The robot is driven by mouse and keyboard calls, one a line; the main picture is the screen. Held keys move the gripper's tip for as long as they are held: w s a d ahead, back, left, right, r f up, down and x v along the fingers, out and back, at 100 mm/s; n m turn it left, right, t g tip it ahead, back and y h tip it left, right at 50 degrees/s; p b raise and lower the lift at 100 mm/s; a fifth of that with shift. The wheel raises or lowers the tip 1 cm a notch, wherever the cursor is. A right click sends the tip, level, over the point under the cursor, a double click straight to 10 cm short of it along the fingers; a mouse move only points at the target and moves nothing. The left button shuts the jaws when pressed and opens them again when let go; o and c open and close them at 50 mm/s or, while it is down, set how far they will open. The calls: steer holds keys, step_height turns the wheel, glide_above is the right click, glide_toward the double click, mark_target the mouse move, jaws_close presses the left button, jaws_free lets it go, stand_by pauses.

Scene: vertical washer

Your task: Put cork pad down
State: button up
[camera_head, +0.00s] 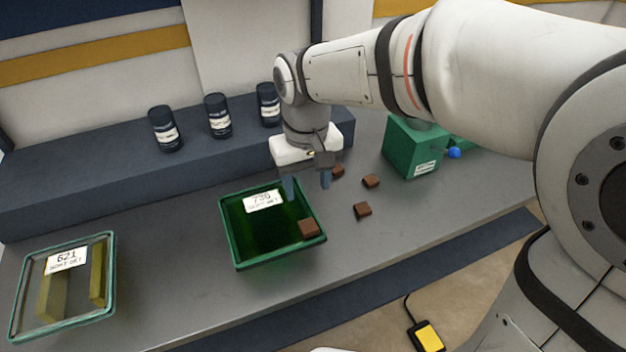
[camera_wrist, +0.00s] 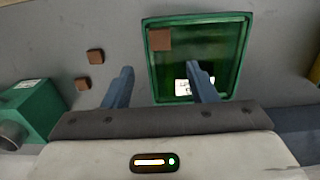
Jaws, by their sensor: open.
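My gripper (camera_head: 307,186) is open and empty, above the back right part of the green tray (camera_head: 240,266). Its two fingers (camera_wrist: 160,85) stand apart in the wrist view, with nothing between them. One small brown cork pad (camera_head: 309,228) is at the tray's front right corner; it also shows in the wrist view (camera_wrist: 160,40). Two brown pads, one (camera_head: 362,210) nearer and one (camera_head: 371,181) farther back, lie on the grey bench right of the tray.
A green box (camera_head: 413,148) with a blue knob (camera_head: 454,153) stands at the back right. A second tray (camera_head: 111,262) holding yellowish blocks is at the left. Three dark canisters (camera_head: 218,116) stand on the raised shelf (camera_head: 100,177). The bench between the trays is clear.

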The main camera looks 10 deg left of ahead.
steer(key=s+d+m+t, duration=0.1)
steer(key=s+d+m, duration=0.2)
steer(key=d, duration=0.8)
steer(key=s+d+m+t, duration=0.2)
steer(key=s+d+m, duration=0.1)
steer(key=d, duration=0.9)
steer(key=shift+s+d, duration=0.3)
steer(key=shift+s, duration=0.6)
